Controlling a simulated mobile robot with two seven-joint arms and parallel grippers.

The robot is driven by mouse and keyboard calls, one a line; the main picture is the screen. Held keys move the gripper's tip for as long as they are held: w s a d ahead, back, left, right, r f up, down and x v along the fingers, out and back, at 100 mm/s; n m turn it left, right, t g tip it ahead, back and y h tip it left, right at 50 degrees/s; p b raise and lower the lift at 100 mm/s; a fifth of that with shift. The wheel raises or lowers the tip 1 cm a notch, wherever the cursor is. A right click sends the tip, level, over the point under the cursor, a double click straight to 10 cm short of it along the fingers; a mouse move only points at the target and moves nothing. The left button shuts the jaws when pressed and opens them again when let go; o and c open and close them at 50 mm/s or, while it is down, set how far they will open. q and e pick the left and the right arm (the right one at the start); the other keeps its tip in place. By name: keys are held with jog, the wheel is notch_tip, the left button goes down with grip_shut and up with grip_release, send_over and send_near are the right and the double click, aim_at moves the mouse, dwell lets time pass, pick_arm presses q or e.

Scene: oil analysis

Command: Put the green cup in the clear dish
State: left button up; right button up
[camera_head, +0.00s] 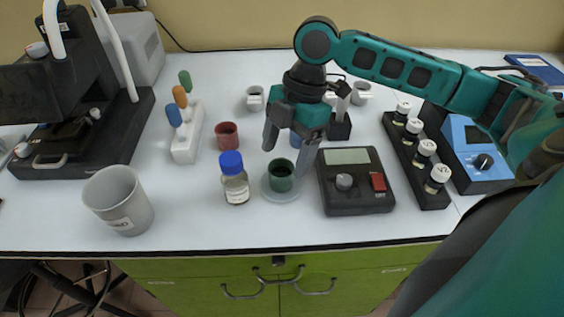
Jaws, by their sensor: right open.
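The green cup (280,180) stands upright at the front middle of the table. It appears to stand in the clear dish (267,192), whose pale round rim shows around its base. My right gripper (287,154) is open, just above and behind the cup, with its fingers pointing down. Nothing shows between its fingers, and they look apart from the cup, though the gap is hard to judge. My left gripper is out of view.
A blue-capped bottle (235,182) stands close left of the dish, and a dark scale-like device (354,184) close right. A red cup (227,135) is behind the bottle. A grey beaker (119,203) stands front left. A vial rack (423,178) is right. Clear table lies between beaker and bottle.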

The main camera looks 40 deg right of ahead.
jog(key=v, duration=0.7)
jog(key=shift+r+p, duration=0.35)
jog(key=shift+p, duration=0.05)
jog(key=shift+d+f, duration=0.1)
